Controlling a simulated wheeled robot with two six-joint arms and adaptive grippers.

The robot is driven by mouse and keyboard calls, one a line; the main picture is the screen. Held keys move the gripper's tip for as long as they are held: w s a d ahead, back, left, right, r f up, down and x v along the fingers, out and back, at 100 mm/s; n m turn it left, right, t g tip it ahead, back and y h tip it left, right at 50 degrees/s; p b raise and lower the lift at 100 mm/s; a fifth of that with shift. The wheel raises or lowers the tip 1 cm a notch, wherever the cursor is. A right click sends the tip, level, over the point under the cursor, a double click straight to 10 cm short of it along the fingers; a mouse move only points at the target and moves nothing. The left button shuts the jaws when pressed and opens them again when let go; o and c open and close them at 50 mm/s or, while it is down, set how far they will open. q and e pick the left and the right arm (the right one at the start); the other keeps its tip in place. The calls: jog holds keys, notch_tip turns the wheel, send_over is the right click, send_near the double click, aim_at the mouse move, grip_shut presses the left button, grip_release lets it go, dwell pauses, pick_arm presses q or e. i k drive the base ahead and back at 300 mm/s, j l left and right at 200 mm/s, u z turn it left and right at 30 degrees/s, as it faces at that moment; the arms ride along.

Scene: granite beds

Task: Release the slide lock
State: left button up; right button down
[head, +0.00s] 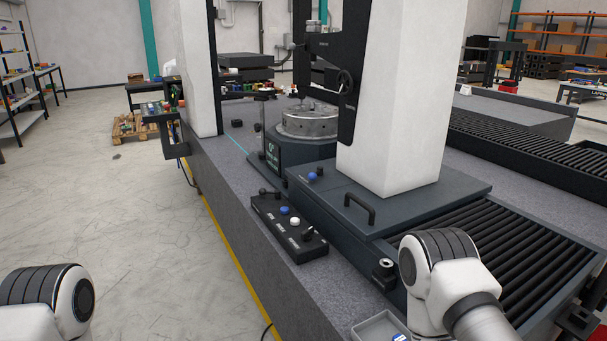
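No part is clearly marked as the slide lock, as the labels are too small to read. A dark slide plate (425,208) with a black handle (360,206) carries a white column; a blue knob (312,176) sits at its left corner. A black cylindrical knob (385,266) with a pale top stands on the slide's front side. My arm links show at the lower left and lower right, the right one beside the cylindrical knob. Neither gripper shows.
The granite bed (225,170) has a yellow edge line, with open concrete floor to its left. Black bellows (510,240) cover the bed on the right. A grey tray (380,328) is at the bottom edge. A round metal table (308,121) stands behind the plate.

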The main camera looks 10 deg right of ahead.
aim_at(312, 176)
jog(key=i+j, duration=0.75)
jog(key=j, duration=0.1)
